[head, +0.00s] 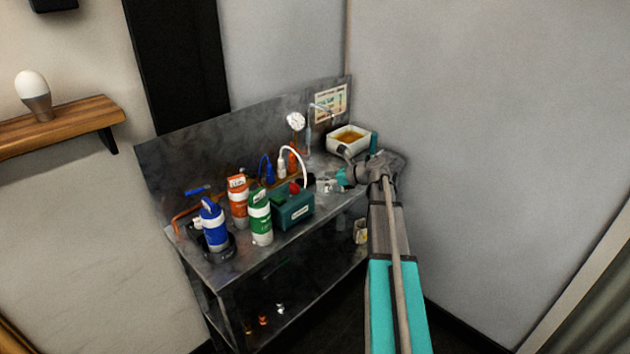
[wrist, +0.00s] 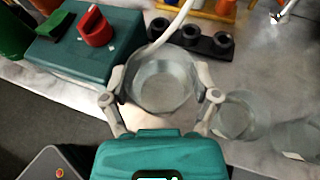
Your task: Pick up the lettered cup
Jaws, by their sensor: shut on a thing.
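A clear, round cup (wrist: 160,88) sits between the fingers of my gripper (wrist: 161,80) in the wrist view, with a finger against each side. My gripper is shut on it. I see into the cup from above and it looks empty; no lettering can be made out. I cannot tell whether its base touches the bench. Two more clear cups stand to the right, one close by (wrist: 235,116) and one farther off (wrist: 297,138). In the head view my gripper (head: 333,180) is at the bench's right front, and the cups there are too small to tell apart.
A teal box (wrist: 85,50) with a red knob (wrist: 95,27) stands left of the cup. A black holder with round openings (wrist: 190,38) and a white curved tube (wrist: 170,28) are just behind.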

